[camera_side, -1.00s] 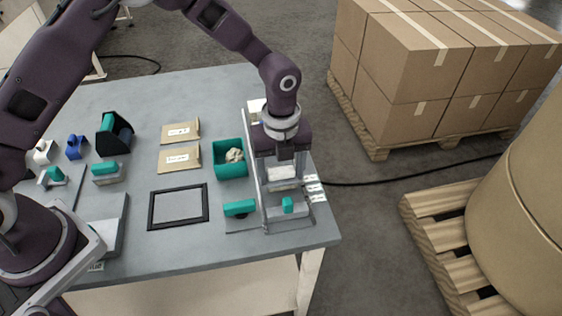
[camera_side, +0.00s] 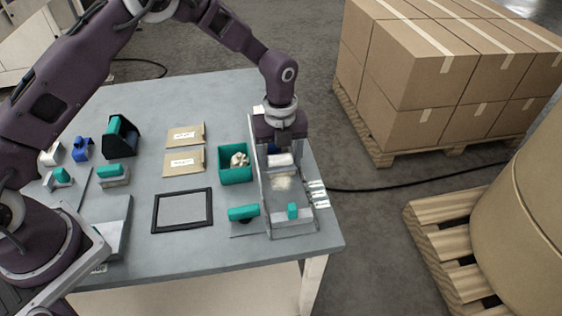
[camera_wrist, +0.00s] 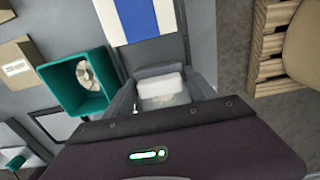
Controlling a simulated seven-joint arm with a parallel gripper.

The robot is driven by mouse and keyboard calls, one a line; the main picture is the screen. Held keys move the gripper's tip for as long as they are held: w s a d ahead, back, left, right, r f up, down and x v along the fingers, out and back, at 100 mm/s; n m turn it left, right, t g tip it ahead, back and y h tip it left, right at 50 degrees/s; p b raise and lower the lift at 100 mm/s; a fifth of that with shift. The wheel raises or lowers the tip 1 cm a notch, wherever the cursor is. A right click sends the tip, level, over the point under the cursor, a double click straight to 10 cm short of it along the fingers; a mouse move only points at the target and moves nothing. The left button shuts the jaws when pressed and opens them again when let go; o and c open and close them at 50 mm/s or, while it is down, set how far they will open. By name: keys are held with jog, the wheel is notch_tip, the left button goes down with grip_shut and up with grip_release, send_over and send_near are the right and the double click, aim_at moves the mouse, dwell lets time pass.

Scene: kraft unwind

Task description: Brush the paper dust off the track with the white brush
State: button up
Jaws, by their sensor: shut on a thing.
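The track (camera_side: 308,208) is a long grey channel with low side walls along the table's right edge. My gripper (camera_side: 281,148) is above it, shut on the white brush (camera_side: 281,160). The brush is low between the track walls; whether it touches the floor of the track I cannot tell. A pale patch of paper dust (camera_side: 283,183) lies on the track in front of the brush. In the wrist view a white block that looks like the brush (camera_wrist: 160,86) shows inside the channel, beyond the dark gripper body.
A teal bin (camera_side: 236,177) with crumpled pale stuff stands left of the track. A blue-and-white piece (camera_wrist: 140,18) is at the track's far end.

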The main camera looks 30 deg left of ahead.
jog(key=shift+s+d, duration=2.45)
jog(key=shift+s, duration=0.05)
jog(key=shift+s+a, duration=0.15)
jog(key=shift+a, duration=0.2)
jog(key=shift+w+a, duration=2.65)
jog(key=shift+w, duration=0.05)
jog(key=shift+s+d, duration=2.75)
jog(key=shift+d, duration=0.05)
notch_tip(320, 180, up, 8)
jog(key=shift+r, duration=0.15)
jog(key=shift+w+a, duration=0.1)
jog(key=shift+a, duration=0.05)
